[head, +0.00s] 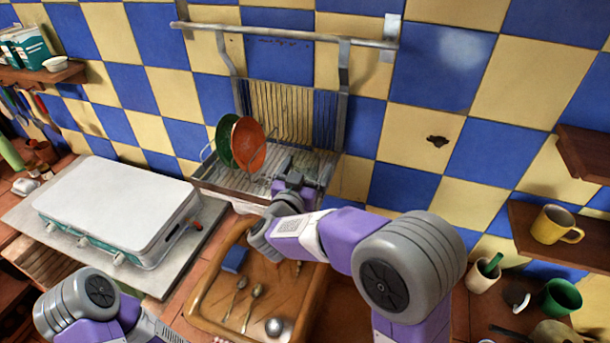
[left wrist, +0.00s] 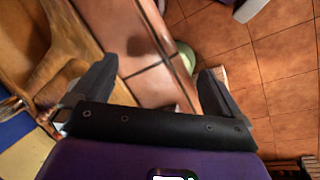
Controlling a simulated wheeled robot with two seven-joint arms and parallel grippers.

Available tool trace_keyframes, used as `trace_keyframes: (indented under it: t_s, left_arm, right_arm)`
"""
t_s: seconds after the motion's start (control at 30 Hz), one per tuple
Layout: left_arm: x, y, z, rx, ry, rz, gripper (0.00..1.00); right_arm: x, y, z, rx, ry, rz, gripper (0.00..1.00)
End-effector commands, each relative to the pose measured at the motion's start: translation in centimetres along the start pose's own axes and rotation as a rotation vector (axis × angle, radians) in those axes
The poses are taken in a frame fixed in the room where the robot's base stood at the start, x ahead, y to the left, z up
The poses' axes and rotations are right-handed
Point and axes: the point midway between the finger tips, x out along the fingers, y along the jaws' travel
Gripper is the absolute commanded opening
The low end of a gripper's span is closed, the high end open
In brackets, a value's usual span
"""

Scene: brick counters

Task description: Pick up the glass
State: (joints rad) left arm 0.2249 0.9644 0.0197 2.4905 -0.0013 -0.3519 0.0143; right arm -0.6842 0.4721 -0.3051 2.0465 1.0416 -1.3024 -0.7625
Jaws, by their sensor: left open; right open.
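I cannot make out a glass for certain in either view. My right gripper (head: 302,172) reaches over the metal dish rack (head: 215,182), with its fingers apart among the rack's bars. Its own arm hides part of the rack and whatever may stand there. A green plate (head: 223,138) and an orange plate (head: 249,143) stand upright in the rack, left of this gripper. My left gripper (left wrist: 158,68) is open and empty in the left wrist view, above the counter edge and tiled floor. In the head view only its arm shows, at the bottom left.
A wooden tray (head: 205,300) with spoons and a blue sponge (head: 235,260) lies below the rack. A white-topped stove (head: 115,205) stands left. A yellow mug (head: 556,225) sits on the right shelf, with a green mug (head: 561,298) below.

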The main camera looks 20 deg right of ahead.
Motion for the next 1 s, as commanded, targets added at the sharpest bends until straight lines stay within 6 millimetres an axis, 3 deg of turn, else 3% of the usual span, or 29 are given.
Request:
trace_keyframes:
  t_s: [0.33, 0.7, 1.0]
  left_arm:
    - [-0.11, 0.04, 0.01, 0.0, 0.0, 0.0, 1.0]
    - [-0.11, 0.04, 0.01, 0.0, 0.0, 0.0, 1.0]
    - [-0.15, 0.06, 0.01, 0.0, 0.0, 0.0, 1.0]
  right_arm:
    - [0.88, -0.03, 0.02, 0.001, 0.0, -0.002, 0.93]
    - [0.86, -0.03, 0.01, 0.001, 0.0, -0.001, 0.36]
    - [0.86, -0.05, -0.53, 0.003, 0.003, -0.001, 0.34]
